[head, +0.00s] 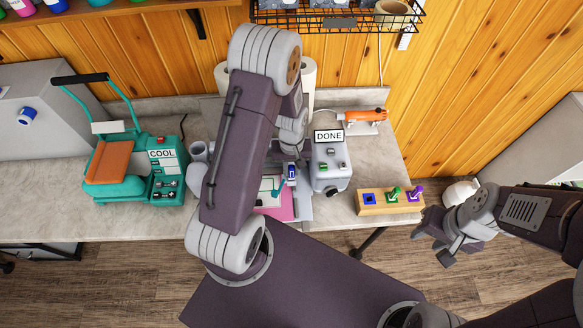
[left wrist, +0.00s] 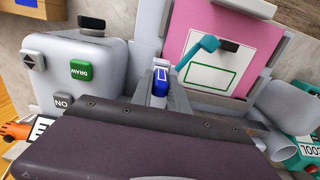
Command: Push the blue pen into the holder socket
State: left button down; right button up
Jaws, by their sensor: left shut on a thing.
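The blue pen (head: 292,171), with a white top, is held by my left gripper (left wrist: 160,88). In the left wrist view the blue pen (left wrist: 160,86) stands between the two fingers. In the head view it is above the work area beside the grey DONE machine, and my left arm hides much of the gripper. The wooden holder (head: 403,209) is on the counter to the right. Its blue socket (head: 369,198) is empty, beside a green pen (head: 394,194) and a purple pen (head: 415,195). My right gripper (head: 438,243) is open and empty, in front of the counter.
The grey DONE machine (head: 329,172) stands between the pen and the holder. A pink mat (left wrist: 190,30) with a teal arm is beside the pen. A teal COOL unit (head: 168,172) and a teal press (head: 112,165) are to the left. An orange tool (head: 365,116) lies behind.

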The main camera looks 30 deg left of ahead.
pick_arm(q)
jog(key=shift+f, duration=0.45)
dwell(0.3)
jog(key=shift+s, duration=0.1)
jog(key=shift+s+f, duration=0.1)
jog(key=shift+f, duration=0.05)
dwell(0.6)
jog(key=c, duration=1.2)
grip_release()
jog(key=shift+w, duration=0.2)
jog(key=o, duration=0.5)
